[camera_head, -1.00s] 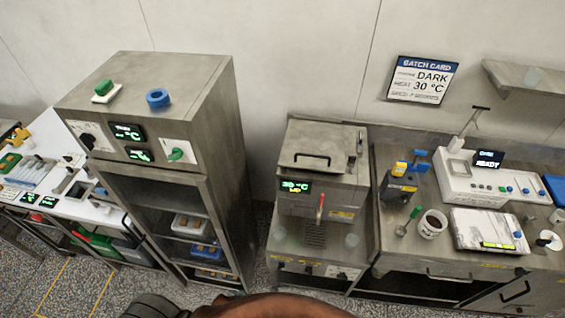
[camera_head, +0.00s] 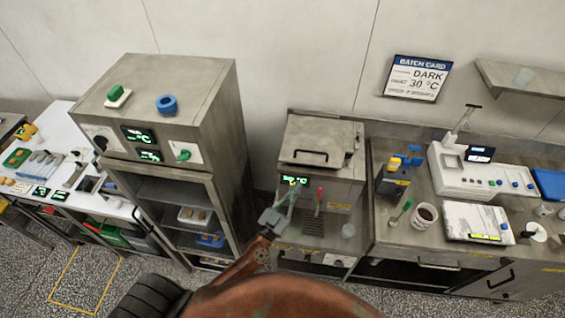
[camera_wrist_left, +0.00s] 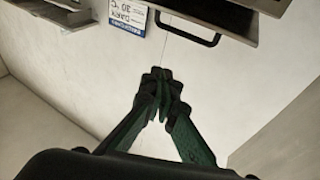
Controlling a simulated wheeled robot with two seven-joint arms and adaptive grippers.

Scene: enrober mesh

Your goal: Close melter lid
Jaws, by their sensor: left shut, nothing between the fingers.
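The melter (camera_head: 322,190) is a grey metal box with a green display on its front and a red-handled lever below. Its lid (camera_head: 322,134) is a grey plate on top with a dark bar handle (camera_head: 310,158) near the front edge. My left gripper (camera_head: 291,190) is shut and empty in front of the melter, by the display and below the handle. In the left wrist view the closed fingertips (camera_wrist_left: 160,76) are apart from a metal edge with a dark handle (camera_wrist_left: 188,30).
A tall cabinet (camera_head: 190,90) stands left of the melter.

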